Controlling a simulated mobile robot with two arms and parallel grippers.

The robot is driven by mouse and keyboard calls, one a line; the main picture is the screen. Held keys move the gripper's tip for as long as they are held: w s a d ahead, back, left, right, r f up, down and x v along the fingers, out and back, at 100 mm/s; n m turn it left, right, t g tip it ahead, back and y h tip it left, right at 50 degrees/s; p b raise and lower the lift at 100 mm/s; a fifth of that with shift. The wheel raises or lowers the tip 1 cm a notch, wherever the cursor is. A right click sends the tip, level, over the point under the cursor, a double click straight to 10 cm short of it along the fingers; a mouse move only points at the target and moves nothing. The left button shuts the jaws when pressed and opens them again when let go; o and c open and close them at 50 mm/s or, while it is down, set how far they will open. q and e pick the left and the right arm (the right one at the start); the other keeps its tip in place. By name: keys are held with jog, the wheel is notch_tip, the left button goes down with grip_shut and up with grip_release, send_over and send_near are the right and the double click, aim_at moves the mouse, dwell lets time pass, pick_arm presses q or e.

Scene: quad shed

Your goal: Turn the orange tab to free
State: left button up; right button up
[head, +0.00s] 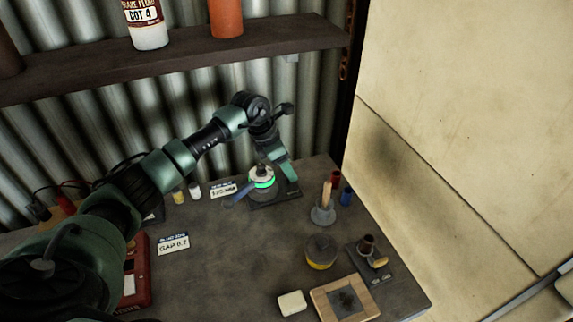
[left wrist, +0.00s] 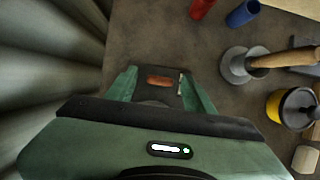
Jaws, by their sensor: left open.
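The orange tab (left wrist: 160,82) is small and brownish-orange and lies on a dark plate in the left wrist view. My left gripper (left wrist: 162,78) is open, with one green finger on each side of the tab; I cannot tell whether either finger touches it. In the head view my left gripper (head: 285,177) points down at the right part of a dark base plate (head: 273,201). A round pale device with a glowing green band (head: 262,183) shows beside it. The tab is not clear in the head view. My right gripper is not in view.
A funnel-like holder with a wooden handle (head: 323,212), red and blue cylinders (head: 346,196) and a yellow-banded pot (head: 321,252) stand to the right. Small label cards (head: 173,244) stand at left. A shelf (head: 200,59) crosses above. The bench front is partly clear.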

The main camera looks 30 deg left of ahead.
pick_arm(q)
grip_shut()
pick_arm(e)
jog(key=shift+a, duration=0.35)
